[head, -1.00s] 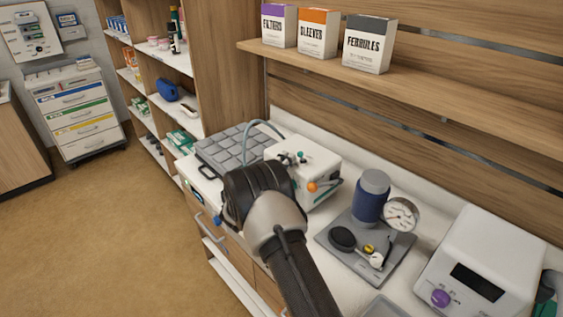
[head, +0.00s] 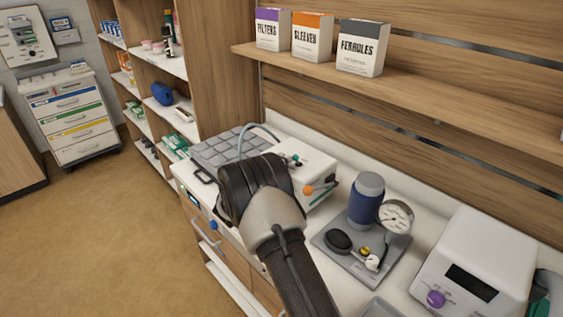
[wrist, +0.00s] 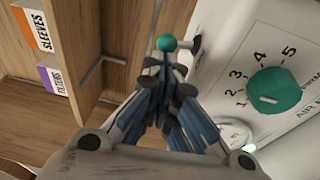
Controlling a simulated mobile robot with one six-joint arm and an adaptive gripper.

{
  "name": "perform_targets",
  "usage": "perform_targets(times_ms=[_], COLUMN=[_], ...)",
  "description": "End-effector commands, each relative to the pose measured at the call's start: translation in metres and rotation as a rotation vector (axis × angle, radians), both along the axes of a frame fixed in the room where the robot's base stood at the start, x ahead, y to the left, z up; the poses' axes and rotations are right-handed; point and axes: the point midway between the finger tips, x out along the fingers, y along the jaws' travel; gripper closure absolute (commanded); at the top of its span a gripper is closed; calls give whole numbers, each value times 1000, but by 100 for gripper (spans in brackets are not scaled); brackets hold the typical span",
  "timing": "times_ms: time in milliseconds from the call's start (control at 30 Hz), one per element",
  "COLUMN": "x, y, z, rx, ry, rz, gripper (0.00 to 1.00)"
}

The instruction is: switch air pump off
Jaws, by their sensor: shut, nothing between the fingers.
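The air pump (head: 308,160) is a white box on the counter, with a hose and an orange knob (head: 308,190). In the wrist view its white face (wrist: 225,75) carries a teal dial (wrist: 274,90) marked 1 to 5, its white mark toward the 1 side. My gripper (wrist: 161,72) is shut and empty. In the head view my arm hides it and part of the pump.
A grey padded mat (head: 228,150) lies left of the pump. To the right are a grey plate with a blue bottle (head: 366,200) and gauge (head: 396,216), then a white device (head: 475,265). A shelf with three boxes (head: 312,36) hangs above.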

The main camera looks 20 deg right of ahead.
Motion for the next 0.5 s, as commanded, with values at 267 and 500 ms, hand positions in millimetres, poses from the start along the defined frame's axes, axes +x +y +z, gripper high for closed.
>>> perform_targets(times_ms=[267, 500], x=[1, 2], y=[-2, -6], z=[5, 12], rx=[58, 149], ry=[21, 50], rz=[-1, -1], gripper=[100, 100])
